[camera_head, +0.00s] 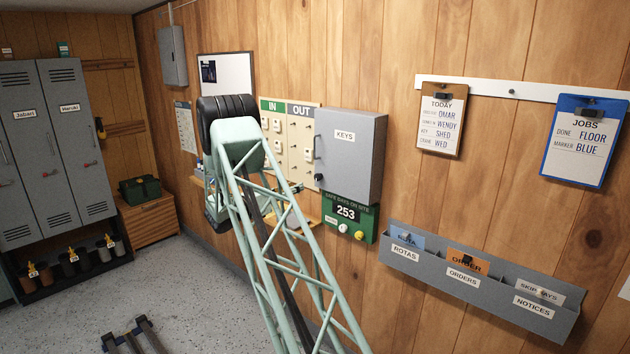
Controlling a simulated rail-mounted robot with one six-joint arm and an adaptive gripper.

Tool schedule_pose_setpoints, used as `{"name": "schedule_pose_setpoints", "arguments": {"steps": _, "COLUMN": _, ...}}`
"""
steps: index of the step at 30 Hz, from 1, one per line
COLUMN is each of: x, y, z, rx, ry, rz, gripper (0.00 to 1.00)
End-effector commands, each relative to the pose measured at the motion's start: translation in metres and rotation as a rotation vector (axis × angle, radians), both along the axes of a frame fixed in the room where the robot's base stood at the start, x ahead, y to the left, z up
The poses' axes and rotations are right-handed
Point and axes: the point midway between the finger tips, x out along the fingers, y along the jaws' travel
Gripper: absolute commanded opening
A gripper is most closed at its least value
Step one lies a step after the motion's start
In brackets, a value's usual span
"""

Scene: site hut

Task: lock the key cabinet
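The key cabinet (348,158) is a grey wall box labelled KEYS, right of the IN/OUT board. Its door looks closed. A dark handle (317,148) is on the door's left edge, with a small dark round fitting (318,178) below it. I cannot tell whether a key is in it or how the lock is set. My pale green lattice arm rises in front of the wall, left of the cabinet. A small dark part, probably my gripper (295,189), shows beside the arm, low and left of the cabinet. Its fingers are too small and hidden to read.
The IN/OUT board (302,110) is partly behind my arm. A grey document rack (480,285) and two clipboards (441,118) are to the right. Lockers (50,140) stand at left.

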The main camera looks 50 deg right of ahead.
Motion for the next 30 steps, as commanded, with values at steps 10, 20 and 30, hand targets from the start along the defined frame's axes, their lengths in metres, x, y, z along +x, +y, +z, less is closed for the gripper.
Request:
{"name": "schedule_pose_setpoints", "arguments": {"steps": 10, "x": -0.002, "y": -0.016, "z": 0.0, "rx": 0.0, "ry": 0.0, "rz": -0.001, "gripper": 0.32}}
{"name": "schedule_pose_setpoints", "arguments": {"steps": 20, "x": -0.007, "y": -0.055, "z": 0.001, "rx": -0.001, "ry": -0.002, "rz": -0.002, "gripper": 0.32}}
{"name": "schedule_pose_setpoints", "arguments": {"steps": 30, "x": -0.012, "y": -0.1, "z": 0.0, "rx": -0.001, "ry": -0.001, "rz": -0.002, "gripper": 0.32}}
